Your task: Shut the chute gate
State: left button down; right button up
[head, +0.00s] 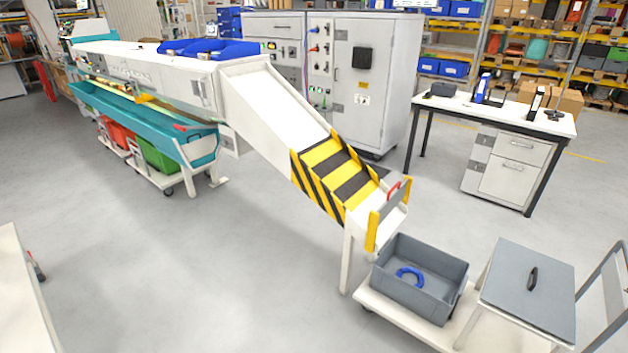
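The chute (275,110) slopes down to the right from a long white machine, and its lower part has yellow and black stripes. At its lower end stands the gate (396,202), a dark grey plate with a red handle (393,189), between two yellow posts (372,231). The plate sits high between the posts, and a white surface shows beneath it, so the gate looks raised. Neither of my grippers is in view.
A grey bin (418,280) holding a blue ring (410,277) stands on a white cart (400,314) below the chute end. A grey-topped table (528,283) stands right of it. A white desk (500,112) is behind. The floor left of the chute is clear.

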aim_at(391, 201)
jog(key=u, duration=0.4)
jog(key=i, duration=1.05)
jog(key=z, duration=2.3)
